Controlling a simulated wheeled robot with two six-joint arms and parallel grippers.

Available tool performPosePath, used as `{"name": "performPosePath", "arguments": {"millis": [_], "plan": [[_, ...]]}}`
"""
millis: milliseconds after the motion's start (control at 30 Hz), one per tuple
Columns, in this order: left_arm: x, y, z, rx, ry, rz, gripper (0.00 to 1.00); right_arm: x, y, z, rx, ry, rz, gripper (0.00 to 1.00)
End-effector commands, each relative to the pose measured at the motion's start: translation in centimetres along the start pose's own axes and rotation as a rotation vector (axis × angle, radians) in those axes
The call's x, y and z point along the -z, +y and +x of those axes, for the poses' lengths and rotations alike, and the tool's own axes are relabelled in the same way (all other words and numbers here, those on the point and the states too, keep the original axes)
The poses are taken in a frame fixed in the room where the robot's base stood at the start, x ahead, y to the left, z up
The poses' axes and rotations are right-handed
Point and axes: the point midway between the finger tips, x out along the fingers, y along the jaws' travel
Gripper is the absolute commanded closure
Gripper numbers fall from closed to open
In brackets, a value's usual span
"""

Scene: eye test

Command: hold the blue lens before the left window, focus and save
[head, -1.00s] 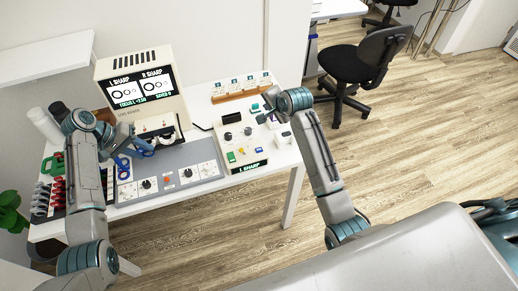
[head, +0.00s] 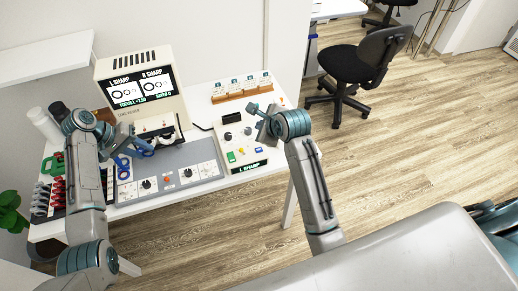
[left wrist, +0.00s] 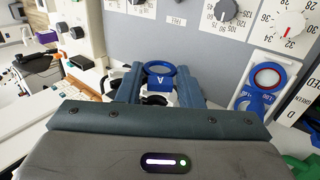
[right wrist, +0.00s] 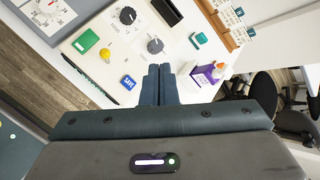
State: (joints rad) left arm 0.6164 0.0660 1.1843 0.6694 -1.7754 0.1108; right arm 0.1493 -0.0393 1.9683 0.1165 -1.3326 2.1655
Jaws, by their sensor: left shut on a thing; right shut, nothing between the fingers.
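My left gripper (left wrist: 158,92) is shut on the blue lens (left wrist: 160,84), by its handle marked A, with the round rim beyond the fingertips. In the head view, this gripper (head: 140,146) is in front of the screen machine (head: 112,78), low at its left; the left window is hidden or too small to make out. The screen reads L SHARP and R SHARP. My right gripper (right wrist: 160,68) is shut and empty, over the control box (head: 228,128) edge. The blue SAVE button (right wrist: 128,82) is just left of its fingertips, apart from them in the picture. The box's display reads L SHARP.
A second blue-handled ring (left wrist: 246,98) lies beside the grey dial panel (left wrist: 200,48). A wooden rack (head: 240,91) holds cards behind the box. An office chair (head: 345,62) is off to the right.

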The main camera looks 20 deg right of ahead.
Motion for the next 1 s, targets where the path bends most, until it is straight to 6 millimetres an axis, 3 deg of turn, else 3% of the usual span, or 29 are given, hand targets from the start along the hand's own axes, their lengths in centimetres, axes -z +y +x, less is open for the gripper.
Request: {"name": "performPosePath", "arguments": {"millis": [267, 700, 1000], "plan": [[0.0, 0.0, 0.0, 0.000, 0.000, 0.000, 0.88, 0.6, 0.5, 0.8, -0.002, 0.002, -0.002, 1.00], [0.0, 0.0, 0.0, 0.000, 0.000, 0.000, 0.88, 3.6, 3.5, 4.8, -0.002, 0.002, -0.002, 1.00], [0.0, 0.0, 0.0, 0.000, 0.000, 0.000, 0.88, 4.5, 4.4, 6.1, 0.000, 0.000, -0.003, 1.00]]}}
